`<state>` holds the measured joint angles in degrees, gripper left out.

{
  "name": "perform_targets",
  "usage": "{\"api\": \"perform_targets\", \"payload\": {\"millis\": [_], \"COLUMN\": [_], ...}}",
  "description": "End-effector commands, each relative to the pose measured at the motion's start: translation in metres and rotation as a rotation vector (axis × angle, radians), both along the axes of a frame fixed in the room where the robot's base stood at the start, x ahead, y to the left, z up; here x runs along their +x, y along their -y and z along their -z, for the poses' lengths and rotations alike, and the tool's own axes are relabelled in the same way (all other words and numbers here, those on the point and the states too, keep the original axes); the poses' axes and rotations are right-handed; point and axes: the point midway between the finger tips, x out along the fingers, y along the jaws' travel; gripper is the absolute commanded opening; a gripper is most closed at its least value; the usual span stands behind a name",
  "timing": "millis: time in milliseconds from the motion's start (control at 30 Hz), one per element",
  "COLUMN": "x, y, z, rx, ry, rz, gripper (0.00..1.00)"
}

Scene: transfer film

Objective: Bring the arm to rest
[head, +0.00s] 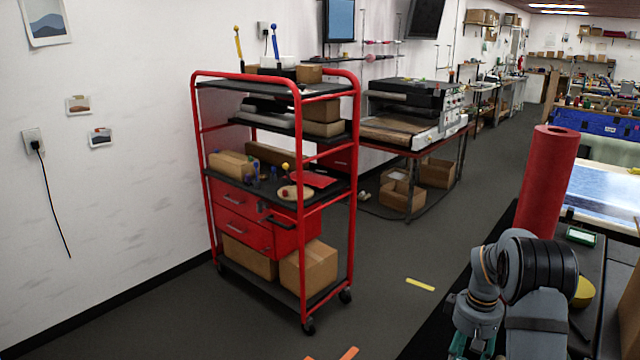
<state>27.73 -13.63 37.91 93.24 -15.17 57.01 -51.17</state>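My arm shows at the lower right of the head view, bent at a black-banded joint, with its far part hanging downward. What looks like the top of my gripper (474,342), with teal-green parts, is at the bottom edge of the picture. Its fingertips are cut off, so I cannot see whether it is open or shut or holds anything.
A dark worktop (505,228) lies around my arm, with a tall red roll (547,185) standing behind it and a yellow round item (583,292) to its right. A red wheeled cart (352,190) with boxes stands left across open floor (400,255).

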Motion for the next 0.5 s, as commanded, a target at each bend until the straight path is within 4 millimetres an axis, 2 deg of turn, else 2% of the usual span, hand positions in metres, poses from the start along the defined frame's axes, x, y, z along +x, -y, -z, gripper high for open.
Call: {"api": "perform_targets", "payload": {"millis": [500], "x": [-0.0001], "y": [0.0002], "z": [-0.0009], "rx": [-0.001], "ry": [-0.001], "rz": [0.693], "gripper": [0.49]}}
